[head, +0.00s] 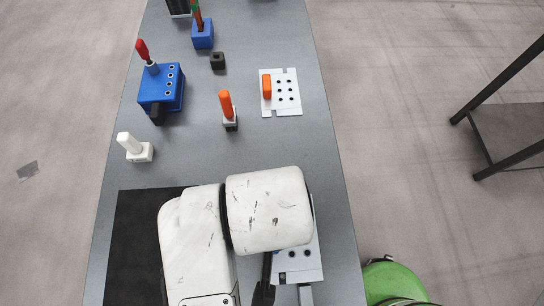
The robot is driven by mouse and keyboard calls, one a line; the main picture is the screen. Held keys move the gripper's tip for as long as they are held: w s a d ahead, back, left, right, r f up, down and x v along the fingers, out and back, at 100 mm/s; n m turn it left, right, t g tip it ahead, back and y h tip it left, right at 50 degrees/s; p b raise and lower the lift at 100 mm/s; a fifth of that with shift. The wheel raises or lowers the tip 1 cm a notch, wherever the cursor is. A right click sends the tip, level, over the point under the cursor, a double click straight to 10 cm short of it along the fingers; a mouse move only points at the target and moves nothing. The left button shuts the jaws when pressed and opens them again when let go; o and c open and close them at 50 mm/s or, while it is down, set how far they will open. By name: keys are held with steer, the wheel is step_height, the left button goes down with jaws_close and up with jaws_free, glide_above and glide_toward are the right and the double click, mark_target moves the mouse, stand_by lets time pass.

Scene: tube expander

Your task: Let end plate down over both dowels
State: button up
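A light plate with several dark holes (289,108) and an upright orange handle (266,87) lies flat on the table, right of centre. A second pale holed part (302,268) is partly covered by my white arm near the table's right edge. I cannot tell which of these is the end plate, and I cannot make out the dowels. My gripper (264,290) is mostly hidden below my arm. Only a dark, narrow part of it seems to show, beside the second holed part. Whether it holds anything is hidden.
The long grey table (262,145) also carries a blue block with a red-handled tool (160,90), an orange-handled piece (227,107), a white-handled piece (134,148), a small black block (217,60) and a black mat (135,240). A dark-framed stand (500,105) is at right.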

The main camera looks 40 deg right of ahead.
steer(key=o, duration=0.6)
steer(key=shift+c, duration=0.2)
steer(key=shift+o, duration=0.5)
steer(key=o, duration=0.3)
steer(key=shift+o, duration=0.2)
